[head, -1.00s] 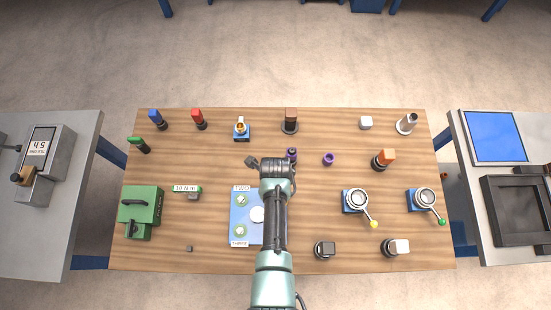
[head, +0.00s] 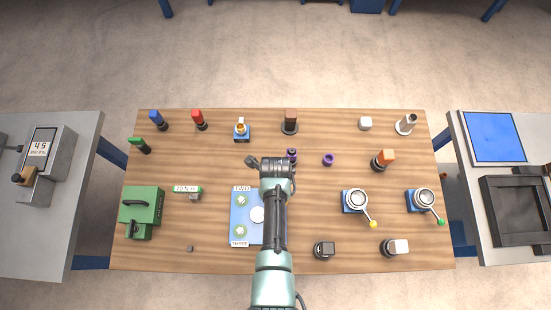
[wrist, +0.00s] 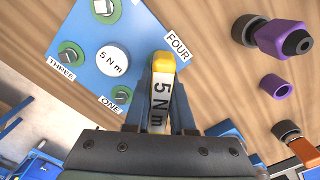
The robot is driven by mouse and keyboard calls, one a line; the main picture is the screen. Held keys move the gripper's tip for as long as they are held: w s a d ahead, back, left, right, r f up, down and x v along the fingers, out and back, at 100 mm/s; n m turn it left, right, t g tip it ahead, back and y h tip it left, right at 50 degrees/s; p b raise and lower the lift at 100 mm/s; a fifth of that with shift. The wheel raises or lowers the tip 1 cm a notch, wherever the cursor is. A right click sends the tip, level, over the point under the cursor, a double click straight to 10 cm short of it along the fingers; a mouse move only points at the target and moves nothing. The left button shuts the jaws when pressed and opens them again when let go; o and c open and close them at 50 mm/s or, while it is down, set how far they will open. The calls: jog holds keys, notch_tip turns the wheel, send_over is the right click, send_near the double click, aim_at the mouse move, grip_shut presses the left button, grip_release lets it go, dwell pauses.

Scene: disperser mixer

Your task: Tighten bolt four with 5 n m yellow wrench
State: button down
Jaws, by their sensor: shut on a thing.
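In the wrist view, my gripper (wrist: 161,92) is shut on the yellow wrench (wrist: 159,112), whose white face reads "5 N m". The wrench's yellow tip lies beside the "FOUR" label (wrist: 177,46) at the edge of the blue plate (wrist: 75,30). Bolt four is hidden behind the wrench and fingers, so I cannot tell whether the wrench touches it. Bolts three (wrist: 70,55) and one (wrist: 121,95) show with green rings around a white "5 N m" disc (wrist: 113,60).
A purple-topped tool (head: 292,154) and a purple ring (head: 328,159) lie close by on the wooden table (head: 330,205). A green box (head: 141,212) and a "10 N m" tool (head: 187,189) stand left of the plate. Two lever devices (head: 355,201) (head: 424,199) stand to the right.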

jog(key=shift+r+p, duration=2.6)
jog(key=shift+r, duration=0.25)
jog(key=shift+f, duration=0.1)
